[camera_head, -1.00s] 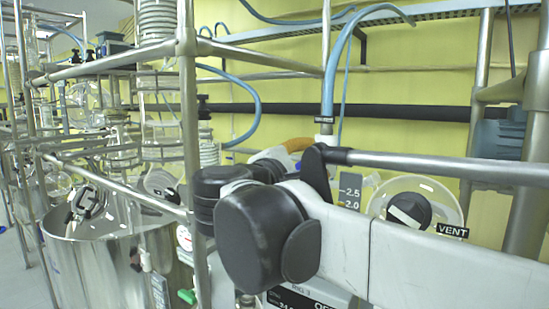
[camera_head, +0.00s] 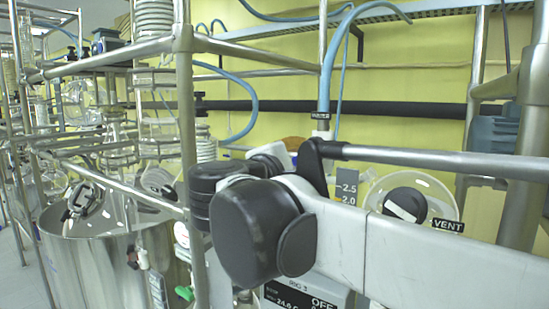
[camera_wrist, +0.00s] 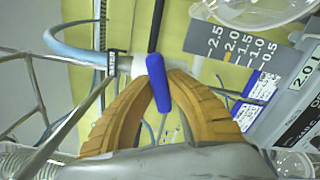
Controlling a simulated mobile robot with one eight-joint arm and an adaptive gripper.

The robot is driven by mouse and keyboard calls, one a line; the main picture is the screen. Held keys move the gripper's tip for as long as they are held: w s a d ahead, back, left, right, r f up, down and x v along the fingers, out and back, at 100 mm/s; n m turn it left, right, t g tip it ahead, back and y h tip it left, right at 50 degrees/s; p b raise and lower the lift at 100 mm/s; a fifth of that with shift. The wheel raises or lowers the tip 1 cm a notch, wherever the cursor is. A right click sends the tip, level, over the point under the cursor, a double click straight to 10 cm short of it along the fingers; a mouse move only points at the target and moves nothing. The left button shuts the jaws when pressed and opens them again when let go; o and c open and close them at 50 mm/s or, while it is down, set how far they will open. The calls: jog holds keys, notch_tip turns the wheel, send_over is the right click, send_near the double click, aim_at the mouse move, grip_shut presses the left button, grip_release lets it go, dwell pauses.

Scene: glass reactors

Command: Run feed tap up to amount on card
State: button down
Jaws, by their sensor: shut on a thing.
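In the wrist view the two orange fingers of my gripper (camera_wrist: 162,88) are closed around a blue tap handle (camera_wrist: 156,70). The handle lies nearly upright in that picture, tilted slightly, on a pale fitting (camera_wrist: 126,66) at the end of the blue hose. A grey scale plate (camera_wrist: 242,58) has figures from 2.5 down to 0.5, with a small orange mark by 2.0. In the head view my arm mostly hides my gripper (camera_head: 292,143), and the tap handle is hidden.
In the head view a clear round vessel top with a black cap (camera_head: 405,204) stands right, by a VENT label (camera_head: 447,225). A rig display (camera_head: 298,300) reads OFF. A steel vessel (camera_head: 95,265) and metal frame posts (camera_head: 188,120) stand left, close to my arm.

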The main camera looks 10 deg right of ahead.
jog(key=shift+m+b, duration=0.35)
jog(key=shift+m, duration=1.85)
jog(key=shift+r, duration=0.1)
jog(key=c, duration=1.6)
grip_release()
jog(key=o, duration=0.3)
jog(key=shift+w+d, duration=0.1)
jog(key=shift+w, duration=0.1)
jog(key=v, duration=1.2)
